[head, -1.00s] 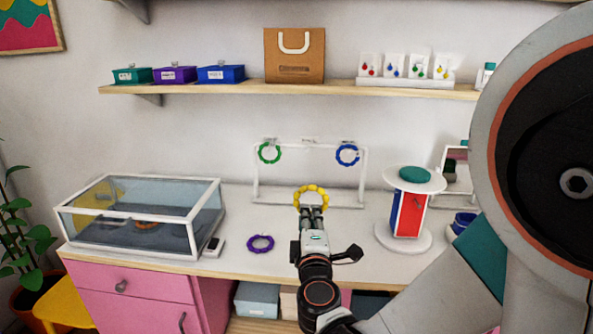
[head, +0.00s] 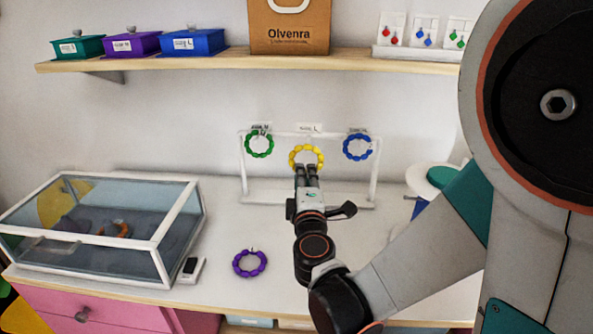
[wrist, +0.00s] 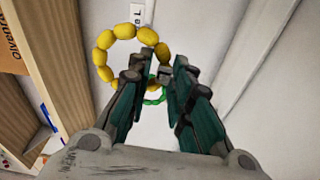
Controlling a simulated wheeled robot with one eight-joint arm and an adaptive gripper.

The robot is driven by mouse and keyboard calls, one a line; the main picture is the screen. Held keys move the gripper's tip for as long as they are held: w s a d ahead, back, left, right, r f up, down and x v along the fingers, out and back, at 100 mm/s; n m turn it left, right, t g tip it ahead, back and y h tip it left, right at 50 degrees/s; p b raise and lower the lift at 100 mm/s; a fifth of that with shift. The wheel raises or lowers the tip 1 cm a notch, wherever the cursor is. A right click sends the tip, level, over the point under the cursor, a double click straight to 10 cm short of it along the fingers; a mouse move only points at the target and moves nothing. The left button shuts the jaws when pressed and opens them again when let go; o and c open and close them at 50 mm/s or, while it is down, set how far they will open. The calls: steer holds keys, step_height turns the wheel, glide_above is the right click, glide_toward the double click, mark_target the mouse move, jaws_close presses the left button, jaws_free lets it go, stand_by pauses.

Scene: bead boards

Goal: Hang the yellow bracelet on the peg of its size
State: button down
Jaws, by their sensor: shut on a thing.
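The yellow bracelet (head: 306,157) is a ring of beads held upright in my gripper (head: 307,170). In the wrist view the yellow bracelet (wrist: 104,57) sits at the tips of my gripper (wrist: 160,78), which is shut on its lower edge. The white rack (head: 243,180) stands behind it. A green bracelet (head: 259,146) hangs at the rack's left and a blue bracelet (head: 357,147) at its right. A small label (head: 310,128) is above the middle of the rack, over the yellow bracelet. The middle peg is hidden, and whether the yellow bracelet touches it I cannot tell.
A purple bracelet (head: 250,263) lies on the counter (head: 220,300). A round white stand (head: 425,175) is at right. A shelf (head: 215,60) with boxes runs above.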

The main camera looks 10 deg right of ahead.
steer(key=w+d+f, duration=0.2)
steer(key=w+d, duration=0.1)
steer(key=w, duration=0.7)
steer(key=shift+w+d+b, duration=0.25)
steer(key=shift+w+b, duration=0.1)
steer(key=shift+w, duration=0.05)
stand_by(0.7)
stand_by(0.6)
steer(key=c, duration=1.4)
jaws_free()
steer(key=shift+o, duration=0.2)
